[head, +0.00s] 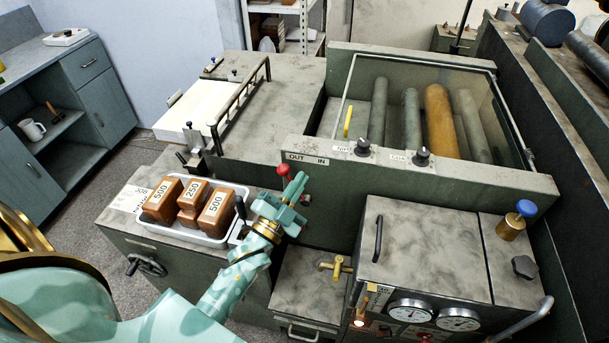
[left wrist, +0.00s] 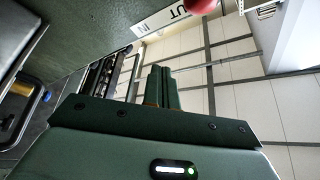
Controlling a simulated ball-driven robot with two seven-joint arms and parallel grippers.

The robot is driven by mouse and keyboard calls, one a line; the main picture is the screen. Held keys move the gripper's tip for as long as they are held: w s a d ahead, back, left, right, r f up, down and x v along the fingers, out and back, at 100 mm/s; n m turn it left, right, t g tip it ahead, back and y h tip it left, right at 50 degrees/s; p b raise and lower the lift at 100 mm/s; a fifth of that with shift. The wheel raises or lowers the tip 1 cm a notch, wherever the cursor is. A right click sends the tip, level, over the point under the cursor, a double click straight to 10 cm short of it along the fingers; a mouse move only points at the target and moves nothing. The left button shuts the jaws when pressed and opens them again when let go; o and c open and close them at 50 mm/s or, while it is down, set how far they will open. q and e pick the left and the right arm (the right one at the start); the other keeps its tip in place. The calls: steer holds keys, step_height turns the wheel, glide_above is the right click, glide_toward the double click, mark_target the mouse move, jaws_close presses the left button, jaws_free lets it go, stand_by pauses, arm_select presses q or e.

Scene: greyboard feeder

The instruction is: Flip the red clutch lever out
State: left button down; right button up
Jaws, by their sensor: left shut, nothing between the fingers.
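The red clutch lever, with a red ball knob (head: 283,170), stands on the machine's front panel below the OUT/IN label (head: 307,159), at the label's left end. In the left wrist view the red knob (left wrist: 201,4) shows at the top edge, beside the OUT/IN label (left wrist: 172,19). My left gripper (head: 300,183) is just right of the knob in the head view, with its fingers shut and empty. In the left wrist view its fingers (left wrist: 161,88) are together. I cannot tell whether they touch the lever. The lower part of the lever is partly hidden by my gripper. My right gripper is not in view.
A white tray (head: 178,237) with several brown labelled weights (head: 215,212) stands left of my left gripper. A glass-covered roller section (head: 420,75) lies behind the panel. A grey box with gauges (head: 410,312) stands at the front right. A paper stack (head: 198,105) lies at the back left.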

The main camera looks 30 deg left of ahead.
arm_select(q)
steer(key=a+v, duration=0.1)
steer(key=v, duration=0.5)
steer(key=shift+s+a, duration=0.2)
steer(key=shift+s, duration=0.15)
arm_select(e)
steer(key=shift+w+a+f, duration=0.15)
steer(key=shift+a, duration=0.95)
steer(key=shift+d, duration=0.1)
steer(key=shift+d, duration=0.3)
